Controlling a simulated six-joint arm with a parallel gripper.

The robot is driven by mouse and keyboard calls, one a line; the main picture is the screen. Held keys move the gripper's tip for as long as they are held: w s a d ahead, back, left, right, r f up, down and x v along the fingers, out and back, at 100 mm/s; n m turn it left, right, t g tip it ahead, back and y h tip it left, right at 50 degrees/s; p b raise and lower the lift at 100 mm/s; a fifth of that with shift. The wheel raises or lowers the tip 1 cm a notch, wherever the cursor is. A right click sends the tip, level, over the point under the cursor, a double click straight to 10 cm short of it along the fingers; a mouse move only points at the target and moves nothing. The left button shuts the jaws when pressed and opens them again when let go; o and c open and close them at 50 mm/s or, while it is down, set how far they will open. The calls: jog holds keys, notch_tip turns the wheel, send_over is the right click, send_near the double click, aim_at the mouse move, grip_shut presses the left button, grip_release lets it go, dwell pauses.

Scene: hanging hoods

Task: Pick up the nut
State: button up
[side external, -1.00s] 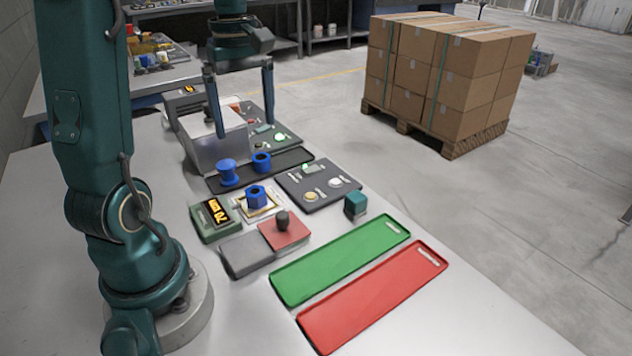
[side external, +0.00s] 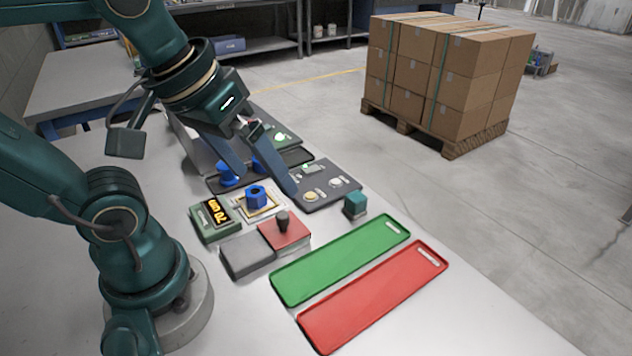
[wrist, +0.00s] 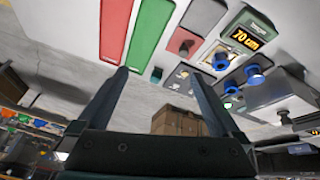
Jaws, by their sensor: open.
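The blue hexagonal nut (side external: 256,199) sits on a small framed square plate beside the green display box (side external: 210,218). In the wrist view the nut (wrist: 221,62) shows right of centre, outside the space between my fingers. My gripper (side external: 266,183) is open and empty, tilted with its fingers pointing down and to the right. In the side view its fingertips appear just behind and to either side of the nut; the exact gap is unclear. My gripper's fingers also frame the middle of the wrist view (wrist: 158,73).
A blue flanged piece (side external: 228,176) stands on a dark tray behind the nut, another blue piece partly hidden by my fingers. A red block with a dark knob (side external: 284,232), a grey block (side external: 247,256) and a teal cube (side external: 355,205) are nearby. Green (side external: 340,260) and red (side external: 375,298) trays lie in front.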

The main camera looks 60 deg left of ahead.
jog(key=m, duration=0.1)
jog(key=f+m, duration=0.1)
jog(key=s+f+m, duration=0.1)
jog(key=shift+d+f+t, duration=0.25)
jog(key=shift+d+t, duration=0.05)
jog(key=shift+w+m, duration=0.3)
jog(key=shift+c, duration=1.2)
